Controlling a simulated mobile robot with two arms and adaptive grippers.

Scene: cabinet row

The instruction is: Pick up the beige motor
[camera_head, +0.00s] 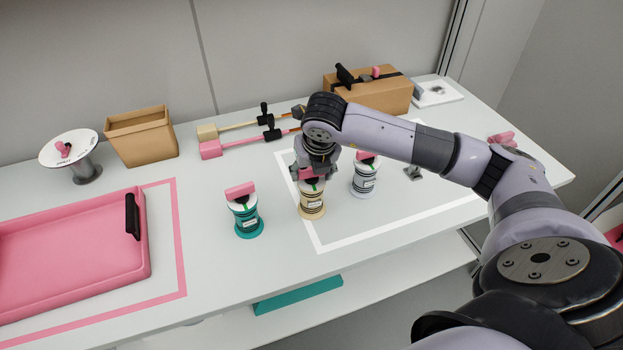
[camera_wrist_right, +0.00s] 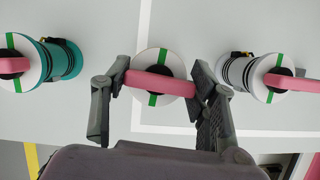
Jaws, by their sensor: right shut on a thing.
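The beige motor (camera_head: 311,203) stands upright on the white table, at the left edge of the white outlined area, between a teal motor (camera_head: 245,217) and a white motor (camera_head: 364,181). Each motor has a pink handle on top. My right gripper (camera_head: 310,175) is above the beige motor, its fingers shut on the pink handle. In the right wrist view, the handle (camera_wrist_right: 153,83) lies between the two fingers, over the motor's round white top with a green stripe (camera_wrist_right: 156,60). The motor's beige body is hidden there. My left gripper is not in view.
A pink tray (camera_head: 148,235) with a dark handle lies at the left. A cardboard bin (camera_head: 141,137), a round stand (camera_head: 86,168), two long tools (camera_head: 215,149) and a cardboard box (camera_head: 385,98) are along the back. The teal and white motors stand close on either side.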

